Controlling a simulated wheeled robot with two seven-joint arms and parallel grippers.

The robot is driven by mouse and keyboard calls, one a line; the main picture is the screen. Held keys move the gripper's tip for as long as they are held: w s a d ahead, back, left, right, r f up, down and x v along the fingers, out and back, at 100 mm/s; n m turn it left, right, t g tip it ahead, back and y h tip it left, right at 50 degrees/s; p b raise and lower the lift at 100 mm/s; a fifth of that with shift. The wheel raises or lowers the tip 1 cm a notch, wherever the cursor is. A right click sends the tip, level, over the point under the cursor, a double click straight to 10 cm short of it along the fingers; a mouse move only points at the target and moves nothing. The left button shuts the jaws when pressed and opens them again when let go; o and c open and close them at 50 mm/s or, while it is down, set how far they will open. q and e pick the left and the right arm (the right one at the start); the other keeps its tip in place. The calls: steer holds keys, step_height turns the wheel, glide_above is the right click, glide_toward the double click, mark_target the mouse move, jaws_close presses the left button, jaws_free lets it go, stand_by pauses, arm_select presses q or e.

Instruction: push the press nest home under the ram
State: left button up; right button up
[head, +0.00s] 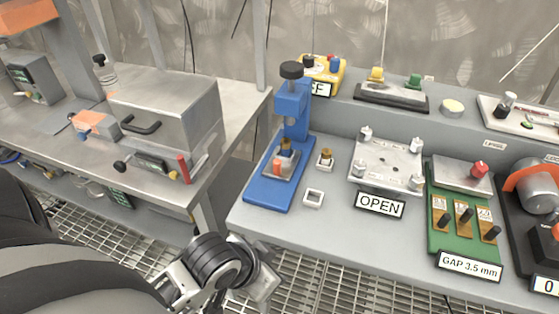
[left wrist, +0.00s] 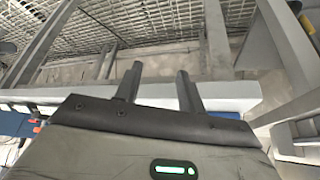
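The blue press (head: 291,105) stands at the left end of the grey bench, with a black knob on top. Its nest (head: 287,171) is a small pale block on the blue base, with an orange-red piece at its front and a brass-and-blue part on it. I cannot tell how far under the ram it sits. My left gripper (head: 262,288) is low in front of the bench's front edge, well short of the press and touching nothing. In the left wrist view its two fingers (left wrist: 158,80) are apart with nothing between them. My right gripper is not in view.
Right of the press are a small block with a brass part (head: 325,158), a white square socket (head: 313,197), a plate by an OPEN sign (head: 380,204) and a green gap fixture (head: 455,215). A steel table with a box (head: 165,110) stands left, across a gap.

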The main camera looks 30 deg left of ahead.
arm_select(q)
steer(key=w+a+r+m, duration=0.1)
steer(key=w+r, duration=0.1)
steer(key=w, duration=0.1)
steer(key=w+a+r+m+g, duration=0.1)
steer(key=w+r+m, duration=0.1)
steer(key=w+r, duration=0.1)
steer(key=w+a+r+m+h, duration=0.1)
steer(key=w+r+m, duration=0.1)
steer(key=w+r, duration=0.1)
steer(key=shift+w+a+r, duration=0.2)
steer(key=shift+w+a, duration=0.05)
steer(key=shift+w, duration=0.45)
steer(key=w+a+r, duration=0.4)
steer(key=a+r, duration=0.2)
steer(key=n, duration=0.2)
glide_toward(276, 161)
steer(key=shift+m+g, duration=0.3)
steer(key=x, duration=1)
steer(key=shift+w+d, duration=0.1)
steer(key=shift+w, duration=0.2)
